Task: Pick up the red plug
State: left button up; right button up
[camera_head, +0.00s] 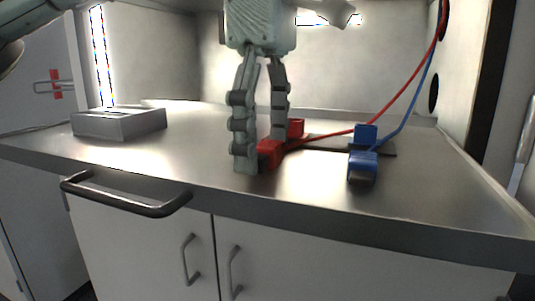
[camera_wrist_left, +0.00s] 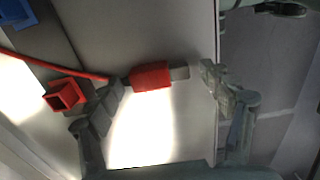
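The red plug (camera_head: 269,153) lies on the steel worktop near its front edge, with a red cable running from it. In the left wrist view the plug (camera_wrist_left: 151,75) has a grey metal end on its right. My left gripper (camera_head: 262,151) points down over the plug, and its near finger hides part of it. In the left wrist view the fingers of my left gripper (camera_wrist_left: 161,80) are spread on either side of the plug, with gaps visible. The gripper is open and holds nothing. My right gripper is not in view.
A red socket (camera_head: 296,127) and a blue socket (camera_head: 365,134) stand behind on a dark plate. A blue plug (camera_head: 362,167) lies to the right. Red and blue cables rise to the right wall. A grey box (camera_head: 119,124) stands at left; the worktop between is clear.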

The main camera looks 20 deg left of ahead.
pick_arm(q)
jog(key=c, duration=0.9)
jog(key=shift+c, duration=0.2)
jog(key=shift+r, duration=0.1)
